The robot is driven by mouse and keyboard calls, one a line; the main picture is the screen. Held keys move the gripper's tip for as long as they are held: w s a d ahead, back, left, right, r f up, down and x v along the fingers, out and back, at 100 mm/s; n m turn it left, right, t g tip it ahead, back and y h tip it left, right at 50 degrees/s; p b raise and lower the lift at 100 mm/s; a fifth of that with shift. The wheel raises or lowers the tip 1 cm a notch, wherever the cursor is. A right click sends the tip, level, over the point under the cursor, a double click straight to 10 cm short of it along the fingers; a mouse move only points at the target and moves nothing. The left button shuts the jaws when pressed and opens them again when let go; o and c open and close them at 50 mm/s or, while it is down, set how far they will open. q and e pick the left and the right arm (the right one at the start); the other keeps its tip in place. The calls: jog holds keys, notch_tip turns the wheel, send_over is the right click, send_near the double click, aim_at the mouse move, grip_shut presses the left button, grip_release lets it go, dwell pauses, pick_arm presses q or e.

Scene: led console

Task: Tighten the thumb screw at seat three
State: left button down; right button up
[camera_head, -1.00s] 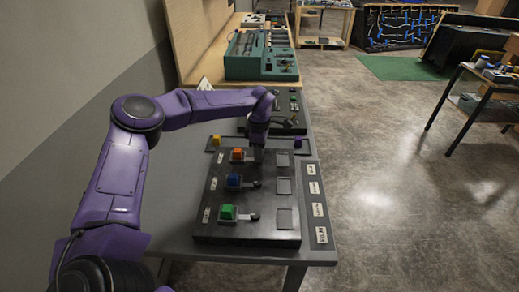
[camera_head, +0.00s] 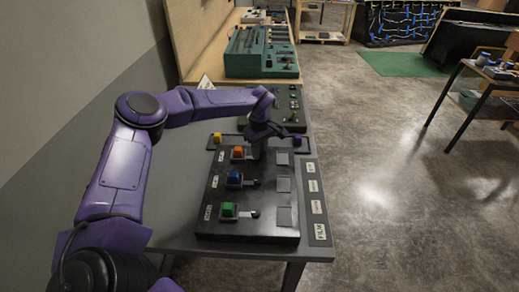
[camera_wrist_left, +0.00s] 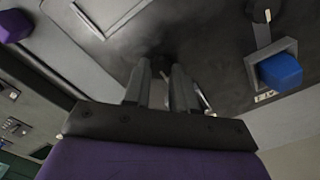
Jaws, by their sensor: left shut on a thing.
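The black console (camera_head: 250,226) lies on the grey table with three rows, each holding a coloured block. The orange block (camera_head: 238,152) is in the far row, the blue block (camera_head: 234,178) in the middle row and the green block (camera_head: 229,210) in the near row. My left gripper (camera_head: 257,154) points down beside the orange block. In the left wrist view its two fingers (camera_wrist_left: 163,88) are shut on a dark thumb screw (camera_wrist_left: 164,64), mostly hidden between them. The middle-row thumb screw (camera_wrist_left: 262,12) stands free. My right gripper is out of view.
A yellow block (camera_head: 217,138) and a purple block (camera_head: 297,141) sit on a strip behind the console. Flat grey plates (camera_head: 284,216) line the console's right side, with a label strip (camera_head: 317,203) beyond. A green machine (camera_head: 262,55) stands farther back.

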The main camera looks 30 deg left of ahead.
pick_arm(q)
jog(key=shift+w+a+r, duration=0.1)
jog(key=shift+w+r, duration=0.05)
jog(key=shift+r, duration=0.05)
jog(key=c, duration=0.9)
grip_release()
jog(key=shift+f, duration=0.1)
notch_tip(320, 180, up, 11)
jog(key=b, duration=0.3)
jog(key=shift+f, duration=0.2)
